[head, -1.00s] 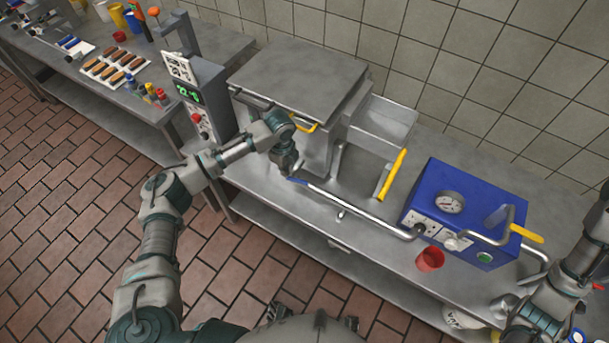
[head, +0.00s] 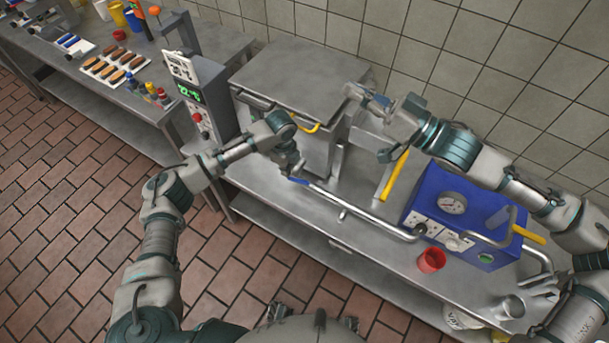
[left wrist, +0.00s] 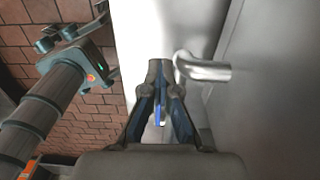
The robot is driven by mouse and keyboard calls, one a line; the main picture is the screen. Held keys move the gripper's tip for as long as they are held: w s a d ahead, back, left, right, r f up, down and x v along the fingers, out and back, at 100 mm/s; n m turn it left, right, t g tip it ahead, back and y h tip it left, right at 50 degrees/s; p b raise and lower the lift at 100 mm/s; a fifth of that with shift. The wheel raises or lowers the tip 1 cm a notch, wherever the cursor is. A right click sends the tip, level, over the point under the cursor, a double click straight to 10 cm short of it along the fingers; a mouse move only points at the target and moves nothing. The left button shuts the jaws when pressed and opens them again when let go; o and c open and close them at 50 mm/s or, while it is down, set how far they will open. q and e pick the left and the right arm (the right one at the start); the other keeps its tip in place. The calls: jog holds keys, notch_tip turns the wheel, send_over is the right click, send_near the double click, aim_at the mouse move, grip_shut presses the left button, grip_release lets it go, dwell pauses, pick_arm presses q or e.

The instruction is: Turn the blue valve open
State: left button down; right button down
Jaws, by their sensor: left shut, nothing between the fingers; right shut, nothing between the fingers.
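The blue valve handle (head: 298,181) is at the left end of a metal pipe on the steel counter, low in front of the square cabinet. My left gripper (head: 296,169) is shut and empty, pointing down right at the handle. In the left wrist view, a thin blue strip of the handle (left wrist: 157,117) shows through the gap between the finger links of my left gripper (left wrist: 160,65). I cannot tell whether they touch. My right gripper (head: 357,93) is shut and empty, raised over the right side of the cabinet top.
A steel cabinet (head: 290,75) with a yellow handle (head: 311,128) stands behind my left gripper. A yellow lever (head: 394,176), a blue gauge box (head: 430,200) and a red cup (head: 431,260) are to the right. A control post (head: 205,100) stands left.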

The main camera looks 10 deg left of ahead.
jog(key=a+f+g+h, duration=0.25)
jog(key=a+f, duration=0.35)
jog(key=f, duration=0.8)
pick_arm(q)
jog(key=shift+s+d+r, duration=0.1)
jog(key=shift+d+r, duration=0.05)
jog(key=shift+d, duration=0.6)
pick_arm(e)
jog(key=w+d+f+n+h, duration=0.1)
jog(key=d+f+h, duration=0.15)
jog(key=f, duration=0.75)
jog(key=d+f+n+h, duration=0.15)
jog(key=f+h, duration=0.25)
jog(key=f, duration=0.5)
pick_arm(q)
jog(key=shift+a, duration=0.55)
pick_arm(e)
jog(key=shift+g, duration=0.25)
jog(key=x, duration=0.9)
jog(key=shift+a+r, duration=0.15)
jog(key=shift+a, duration=0.05)
pick_arm(q)
jog(key=shift+d, duration=0.45)
pick_arm(e)
jog(key=shift+w+a+f, duration=0.2)
jog(key=shift+w+f, duration=0.05)
jog(key=shift+f, duration=0.2)
